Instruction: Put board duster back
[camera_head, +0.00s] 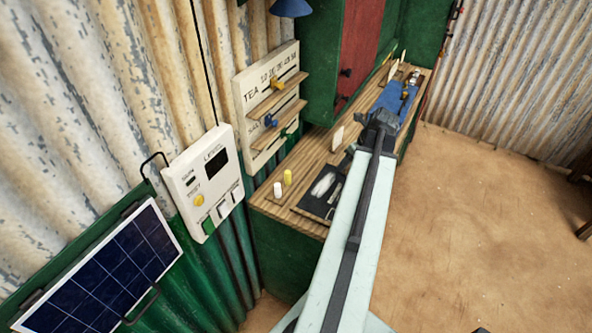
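My pale arm reaches up from the bottom over the wooden counter. My dark gripper (381,119) is at its far end, near the front edge of a blue cloth (391,97). The gripper is seen from behind, so its fingers and anything between them are hidden. I cannot clearly make out a board duster. A small dark and light object (411,79) lies at the far end of the cloth, too small to identify. A dark slate or tray (309,207) with a white patch (322,185) lies on the near counter, partly hidden by my arm.
A white stick (277,189) and a yellow stick (287,176) stand on the near counter (284,213). A small pale card (337,138) stands farther back. A price board (258,92) with shelves and a switch panel (203,181) hang left. Open sandy floor (470,210) lies right.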

